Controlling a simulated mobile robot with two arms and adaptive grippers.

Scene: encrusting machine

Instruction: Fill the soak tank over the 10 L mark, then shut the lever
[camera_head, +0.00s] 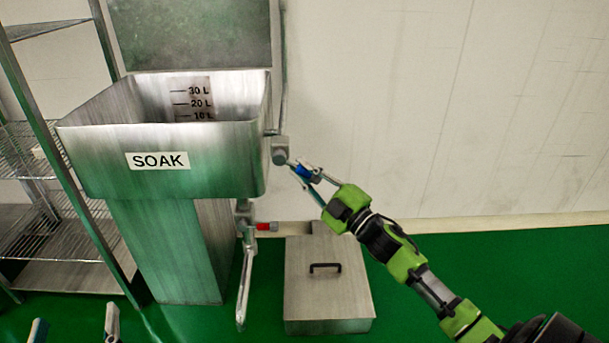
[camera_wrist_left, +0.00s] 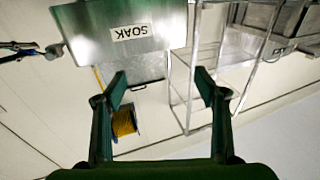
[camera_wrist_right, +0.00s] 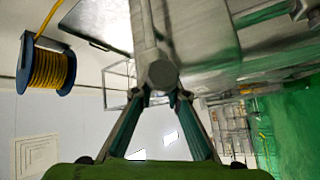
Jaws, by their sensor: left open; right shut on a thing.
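The steel soak tank (camera_head: 160,165) stands at left, labelled SOAK. Its scale (camera_head: 192,100) shows 30 L, 20 L and, just above the front rim, 10 L. The front wall hides the lower inside, and I cannot make out a water level. A valve (camera_head: 280,150) with a blue-ended lever (camera_head: 302,170) sits at the tank's right side. My right gripper (camera_head: 300,174) is shut on this lever; the right wrist view shows the fingertips (camera_wrist_right: 158,97) close together at the valve. My left gripper (camera_head: 75,328) is open and empty, low in front of the tank.
A lower valve with a red handle (camera_head: 266,226) and a downward pipe is below the tank. A steel box with a black handle (camera_head: 325,285) is on the green floor. A wire rack (camera_head: 45,200) stands at left. The floor and wall at right are clear.

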